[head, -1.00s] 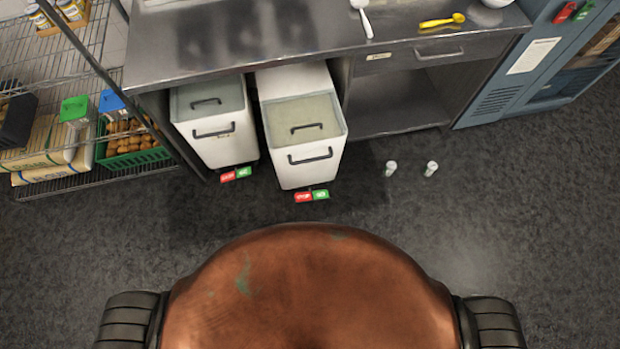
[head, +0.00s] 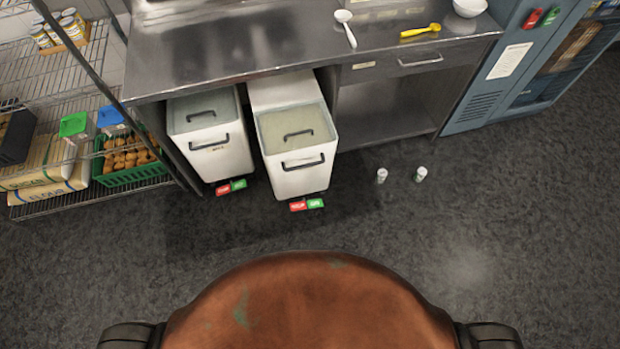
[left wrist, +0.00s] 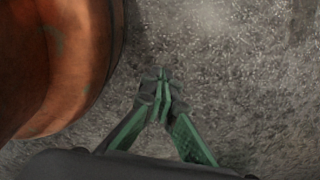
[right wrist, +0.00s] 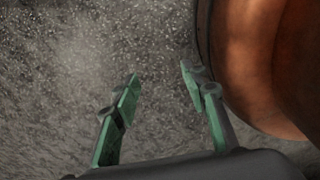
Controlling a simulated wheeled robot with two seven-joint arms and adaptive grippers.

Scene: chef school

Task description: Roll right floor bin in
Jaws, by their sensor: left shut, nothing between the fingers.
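The right floor bin (head: 297,170) is white with a clear lid and two dark handles, one on the lid and one on the front. It stands under the steel counter and sticks out further than the left floor bin (head: 222,154). Red and green pedals (head: 307,205) show at its foot. Neither gripper is in the head view. My left gripper (left wrist: 162,78) is shut and empty above the floor beside my body. My right gripper (right wrist: 160,72) is open and empty above the floor on my other side. Both are away from the bins.
A steel counter (head: 230,50) runs above the bins, with an open shelf space to their right. Two small white containers (head: 381,175) (head: 421,173) lie on the floor right of the bin. A wire rack (head: 90,200) stands left. The floor before the bins is clear.

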